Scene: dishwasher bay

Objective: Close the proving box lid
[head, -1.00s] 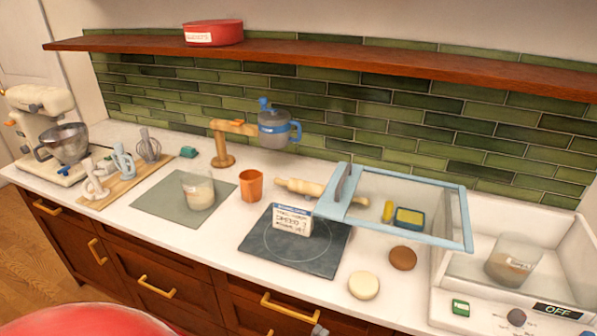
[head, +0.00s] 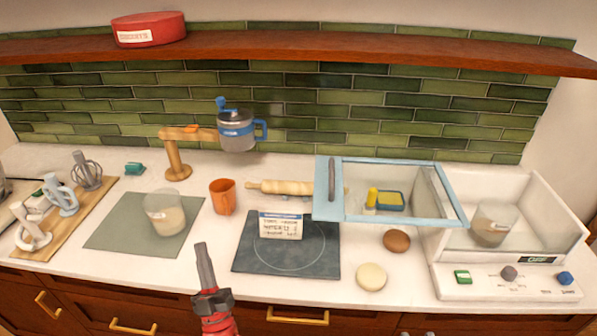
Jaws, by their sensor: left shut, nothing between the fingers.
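The proving box (head: 520,290) is the white box at the right, with a control panel on its front. Its lid (head: 326,207), clear with a light blue frame, is open and sticks out to the left of the box above the counter. A dark grey handle (head: 331,180) is on the lid's left end. A clear beaker (head: 491,224) with beige contents stands inside the box. My left gripper (head: 205,264) is shut and empty above the counter's front, left of the black plate and well apart from the lid. My right gripper is not in view.
A black plate (head: 258,259) with a label card (head: 281,226) lies between my gripper and the lid.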

